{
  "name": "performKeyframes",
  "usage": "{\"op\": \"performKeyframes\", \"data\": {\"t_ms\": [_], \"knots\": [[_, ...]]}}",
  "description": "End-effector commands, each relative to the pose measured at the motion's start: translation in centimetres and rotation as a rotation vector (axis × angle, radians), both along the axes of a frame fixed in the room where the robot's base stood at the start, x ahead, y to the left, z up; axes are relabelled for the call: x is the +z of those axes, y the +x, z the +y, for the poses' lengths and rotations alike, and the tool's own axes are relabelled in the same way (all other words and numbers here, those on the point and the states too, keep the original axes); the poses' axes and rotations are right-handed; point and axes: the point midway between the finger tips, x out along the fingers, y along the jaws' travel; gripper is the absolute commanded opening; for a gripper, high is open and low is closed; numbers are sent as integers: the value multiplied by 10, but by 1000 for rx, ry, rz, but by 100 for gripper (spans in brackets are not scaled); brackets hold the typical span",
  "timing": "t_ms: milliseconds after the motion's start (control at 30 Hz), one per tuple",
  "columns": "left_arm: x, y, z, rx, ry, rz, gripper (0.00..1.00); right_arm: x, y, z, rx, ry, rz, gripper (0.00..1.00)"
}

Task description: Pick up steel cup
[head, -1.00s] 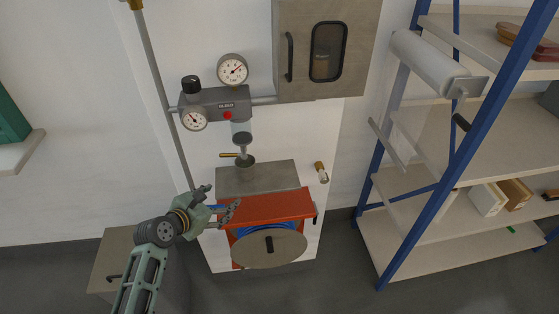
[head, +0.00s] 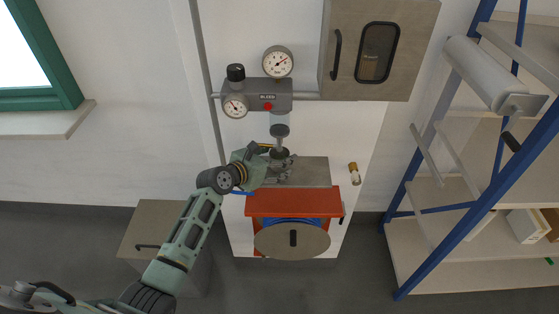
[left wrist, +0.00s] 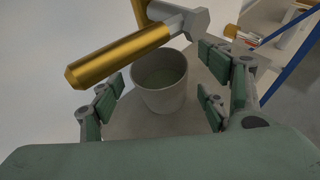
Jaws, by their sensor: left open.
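The steel cup (left wrist: 160,98) stands upright on a flat grey surface in the left wrist view, open side up and apparently empty. My left gripper (left wrist: 160,92) is open, with its fingers on either side of the cup; I see gaps between fingers and wall. My right gripper is not in view.
Below the plate are a red housing (head: 292,203) and a round disc (head: 291,241). A small brass-ended vial (head: 354,174) is at right. A blue-framed shelf (head: 486,170) stands farther right.

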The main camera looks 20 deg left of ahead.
Motion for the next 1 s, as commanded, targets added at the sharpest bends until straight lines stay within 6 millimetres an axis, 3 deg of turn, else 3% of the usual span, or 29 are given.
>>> {"op": "performKeyframes", "data": {"t_ms": [233, 800, 1000], "knots": [[-1, 1, -1, -1, 0, 1, 69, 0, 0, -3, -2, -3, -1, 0], [-1, 1, -1, 0, 1, 0, 21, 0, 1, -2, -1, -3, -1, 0], [-1, 1, -1, 0, 1, 0, 21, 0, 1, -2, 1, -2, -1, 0]]}}
